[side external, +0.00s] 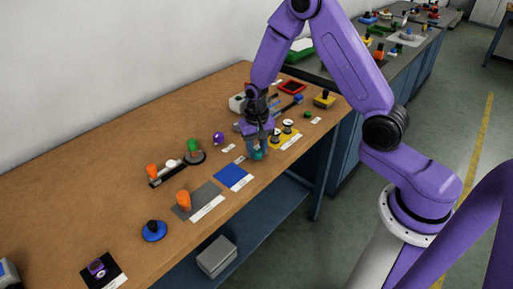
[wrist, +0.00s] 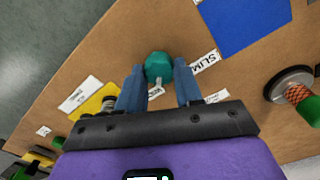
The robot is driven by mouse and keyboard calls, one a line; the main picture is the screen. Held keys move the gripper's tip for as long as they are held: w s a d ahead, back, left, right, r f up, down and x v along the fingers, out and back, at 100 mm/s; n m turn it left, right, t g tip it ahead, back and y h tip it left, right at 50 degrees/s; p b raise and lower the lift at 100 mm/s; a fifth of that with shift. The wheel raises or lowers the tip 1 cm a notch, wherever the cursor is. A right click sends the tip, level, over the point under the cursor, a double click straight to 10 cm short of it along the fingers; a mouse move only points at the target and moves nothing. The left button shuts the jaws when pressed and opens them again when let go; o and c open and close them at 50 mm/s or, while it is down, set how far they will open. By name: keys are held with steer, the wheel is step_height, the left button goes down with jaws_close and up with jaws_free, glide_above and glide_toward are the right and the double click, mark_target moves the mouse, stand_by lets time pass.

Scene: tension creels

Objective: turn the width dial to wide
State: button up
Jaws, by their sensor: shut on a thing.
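The width dial is a teal knob (wrist: 158,68) in the wrist view, near the table's front edge. It also shows as a small teal patch (side external: 259,154) under my gripper in the side view. My gripper (side external: 257,146) points down over it, and its two blue fingers (wrist: 158,72) are shut on the knob from both sides. A small white mark below the knob lies close to a partly hidden label (wrist: 157,92) between the fingers. A label reading "SLIM" (wrist: 205,62) lies to the knob's right. The fingers hide part of the knob's surroundings.
A blue mat (side external: 234,177) lies left of the dial, and a yellow plate (side external: 285,139) with pegs stands close on its right. A purple ball (side external: 218,138) and a green-topped knob (side external: 194,148) stand farther left. The front edge of the wooden table is close.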

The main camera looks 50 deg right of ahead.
mark_target(257, 152)
steer(key=shift+m, duration=0.4)
steer(key=o, duration=1)
steer(key=shift+o, duration=0.2)
steer(key=shift+r, duration=0.1)
step_height(257, 152, up, 17)
steer(key=shift+r, duration=0.15)
steer(key=shift+a, duration=0.1)
steer(key=s+a+r+n, duration=0.1)
steer(key=s+a+n, duration=0.35)
steer(key=s, duration=0.25)
steer(key=s+a+n, duration=0.3)
steer(key=s+n, duration=0.2)
steer(key=s, duration=0.1)
steer(key=s+d+n, duration=0.2)
steer(key=s+n, duration=0.7)
steer(key=s, duration=0.7)
steer(key=shift+s+f, duration=0.25)
steer(key=shift+s, duration=0.05)
